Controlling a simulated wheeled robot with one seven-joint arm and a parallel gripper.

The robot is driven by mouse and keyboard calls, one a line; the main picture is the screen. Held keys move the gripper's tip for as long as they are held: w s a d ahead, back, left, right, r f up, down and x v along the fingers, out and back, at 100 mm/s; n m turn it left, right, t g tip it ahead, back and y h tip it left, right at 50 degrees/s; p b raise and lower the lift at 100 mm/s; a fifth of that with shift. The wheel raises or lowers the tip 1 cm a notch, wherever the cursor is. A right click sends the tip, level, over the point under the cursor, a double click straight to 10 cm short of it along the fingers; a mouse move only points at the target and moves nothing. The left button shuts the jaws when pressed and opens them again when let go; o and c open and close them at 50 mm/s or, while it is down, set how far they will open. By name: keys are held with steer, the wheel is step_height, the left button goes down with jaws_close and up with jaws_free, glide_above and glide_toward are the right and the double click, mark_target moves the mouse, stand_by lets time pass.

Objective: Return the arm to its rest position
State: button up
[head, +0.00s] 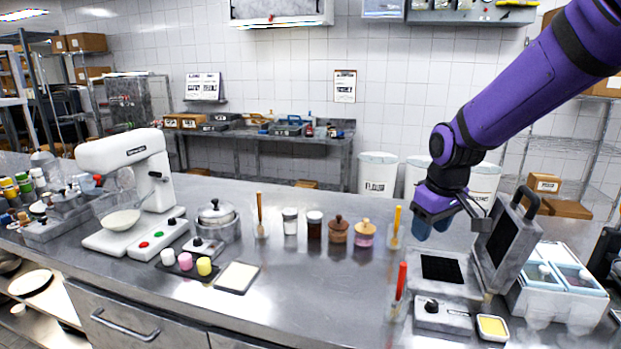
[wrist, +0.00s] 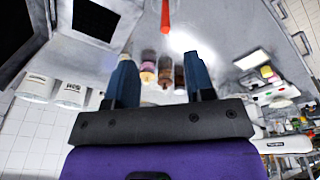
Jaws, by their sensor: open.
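My purple arm comes in from the upper right in the head view. My gripper (head: 432,226) hangs above the steel counter (head: 330,285), to the left of the open press with black plates (head: 505,235). In the wrist view my gripper's two blue fingers (wrist: 160,85) stand well apart with nothing between them. The gripper touches nothing that I can see. A glass with a yellow-handled tool (head: 396,230) stands close to its left.
A red-handled tool (head: 401,285) stands in front. Several jars (head: 338,232), a covered pot (head: 217,218) and a white stand mixer (head: 130,190) are to the left. A white bin with blue lids (head: 560,290) is at the right. The counter's front middle is clear.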

steer(key=s+d+r+m+t, duration=0.1)
steer(key=s+r, duration=0.5)
steer(key=s, duration=0.6)
steer(key=s+d+r+m+t, duration=0.2)
steer(key=s+d+r+m, duration=0.1)
steer(key=s, duration=0.9)
step_height(320, 180, up, 3)
steer(key=shift+d+f+m, duration=0.15)
steer(key=shift+d+m, duration=0.25)
steer(key=shift+m, duration=0.2)
